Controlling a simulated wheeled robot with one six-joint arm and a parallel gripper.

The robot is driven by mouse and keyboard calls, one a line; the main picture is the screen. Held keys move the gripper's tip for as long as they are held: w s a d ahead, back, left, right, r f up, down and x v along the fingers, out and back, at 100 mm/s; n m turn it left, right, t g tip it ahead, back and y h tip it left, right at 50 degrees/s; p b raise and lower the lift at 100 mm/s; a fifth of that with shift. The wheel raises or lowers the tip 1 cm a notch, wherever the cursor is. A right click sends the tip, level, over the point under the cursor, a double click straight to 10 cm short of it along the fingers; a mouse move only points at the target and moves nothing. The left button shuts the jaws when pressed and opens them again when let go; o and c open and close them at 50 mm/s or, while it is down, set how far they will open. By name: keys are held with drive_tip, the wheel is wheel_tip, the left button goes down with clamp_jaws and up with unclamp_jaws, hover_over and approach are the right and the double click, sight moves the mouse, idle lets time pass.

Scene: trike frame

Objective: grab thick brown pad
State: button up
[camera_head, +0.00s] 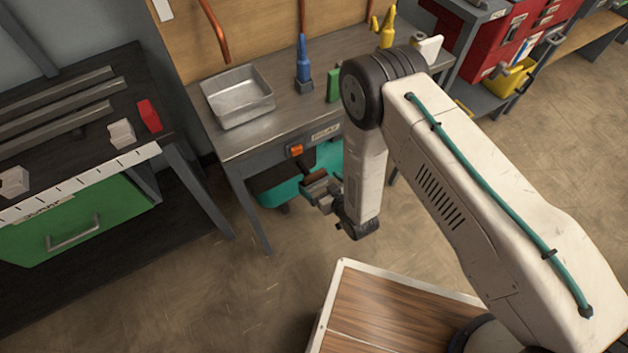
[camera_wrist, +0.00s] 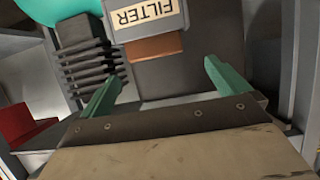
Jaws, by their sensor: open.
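A brown block (camera_wrist: 153,47), which looks like the thick brown pad, shows at the top middle of the wrist view. It sits against a grey part with an upside-down FILTER label (camera_wrist: 146,14). My gripper (camera_wrist: 164,84) is open, with its two teal fingers apart and the brown block beyond them, between their lines. Nothing is held. In the head view my gripper (camera_head: 318,188) hangs below the front edge of the grey bench (camera_head: 262,143). I cannot clearly make out the pad there.
A dark ribbed stack (camera_wrist: 90,68) stands left of the brown block, and a red box (camera_wrist: 22,125) lies at the wrist view's left. Floor at left front is clear.

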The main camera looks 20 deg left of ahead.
sight(315, 175)
drive_tip(key=x, duration=0.7)
drive_tip(key=shift+w+d+f, duration=0.1)
drive_tip(key=shift+w+f, duration=0.1)
drive_tip(key=shift+w, duration=0.15)
drive_tip(key=c, duration=1)
